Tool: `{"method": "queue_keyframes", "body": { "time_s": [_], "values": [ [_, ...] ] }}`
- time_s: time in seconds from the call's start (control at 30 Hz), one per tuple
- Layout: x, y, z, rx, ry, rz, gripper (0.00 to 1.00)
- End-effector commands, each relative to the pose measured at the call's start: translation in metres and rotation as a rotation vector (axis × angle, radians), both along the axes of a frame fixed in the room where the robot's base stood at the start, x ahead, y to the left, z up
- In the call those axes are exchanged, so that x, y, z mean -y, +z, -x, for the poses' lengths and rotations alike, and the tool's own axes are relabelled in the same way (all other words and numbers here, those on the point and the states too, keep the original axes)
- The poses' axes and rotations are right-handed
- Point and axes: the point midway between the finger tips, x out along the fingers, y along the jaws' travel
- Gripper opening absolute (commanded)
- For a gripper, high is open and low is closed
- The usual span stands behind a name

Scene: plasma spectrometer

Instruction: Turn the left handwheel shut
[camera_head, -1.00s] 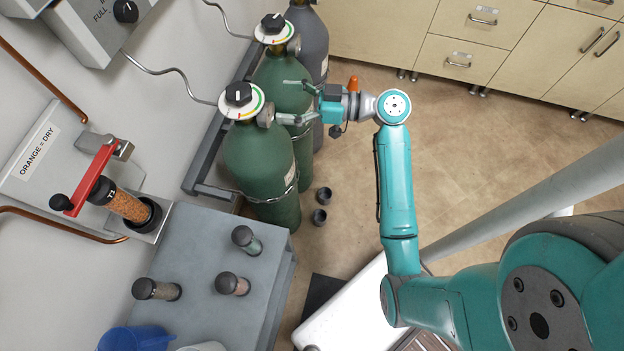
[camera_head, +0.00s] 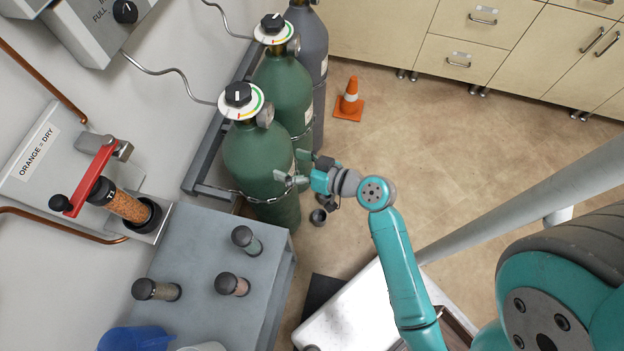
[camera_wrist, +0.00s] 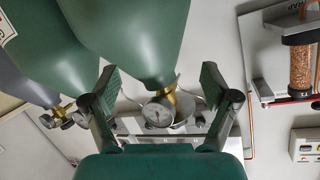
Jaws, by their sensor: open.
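The left handwheel (camera_head: 238,93) is a black knob with a white mark, on a white, green, yellow and red ring atop the nearer green cylinder (camera_head: 258,158). A similar handwheel (camera_head: 272,22) tops the second green cylinder (camera_head: 285,85). My gripper (camera_head: 292,167) is open and empty, well below the left handwheel, in front of the nearer cylinder's right side. I cannot tell whether it touches the cylinder. The wrist view shows a green cylinder (camera_wrist: 130,35) upside down, with a brass neck and a round gauge (camera_wrist: 158,115) between my spread fingers.
A grey cylinder (camera_head: 310,50) stands behind. A chain (camera_head: 255,199) and a grey rack (camera_head: 205,160) hold the cylinders. A grey bench (camera_head: 205,285) with several small vials is at lower left. An orange cone (camera_head: 349,100) stands on the open floor.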

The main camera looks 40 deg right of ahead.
Motion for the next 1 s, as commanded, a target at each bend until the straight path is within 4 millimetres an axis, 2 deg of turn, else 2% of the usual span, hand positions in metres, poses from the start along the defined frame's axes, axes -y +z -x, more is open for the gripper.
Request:
{"method": "queue_keyframes", "body": {
  "time_s": [0.3,0.6,0.77,1.0],
  "values": [
    [-0.008,-0.028,0.043,-0.08,-0.117,0.022,0.86],
    [-0.01,-0.039,0.078,-0.116,-0.2,0.052,0.86],
    [-0.01,-0.04,0.086,-0.121,-0.219,0.061,0.86],
    [-0.009,-0.04,0.088,-0.121,-0.225,0.065,0.86]
  ]
}}
